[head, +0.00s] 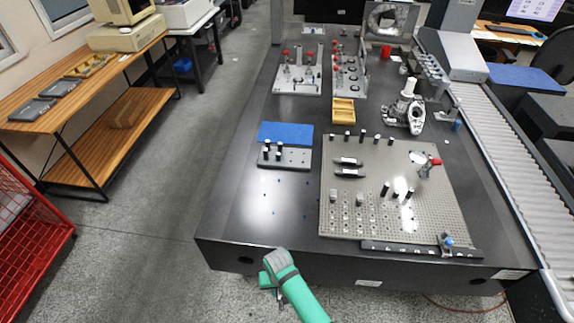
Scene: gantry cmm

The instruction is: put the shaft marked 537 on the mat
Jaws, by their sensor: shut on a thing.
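My gripper (268,283) is low in the head view, just in front of the near edge of the black table. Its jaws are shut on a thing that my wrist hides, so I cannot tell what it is. A blue mat (285,133) lies flat on the left part of the table, bare on top. A grey holder block (296,158) with several dark, pale-topped shafts (267,151) standing in it is right in front of the mat. More such shafts stand on the perforated plate (437,212). No marking 537 is readable at this size.
Two dark pieces (348,167) lie on the perforated plate. A yellow tray (343,111) and a metal casting (406,113) are behind it. The table's front left (232,215) is free apart from small blue dots. A roller conveyor (498,150) runs along the right.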

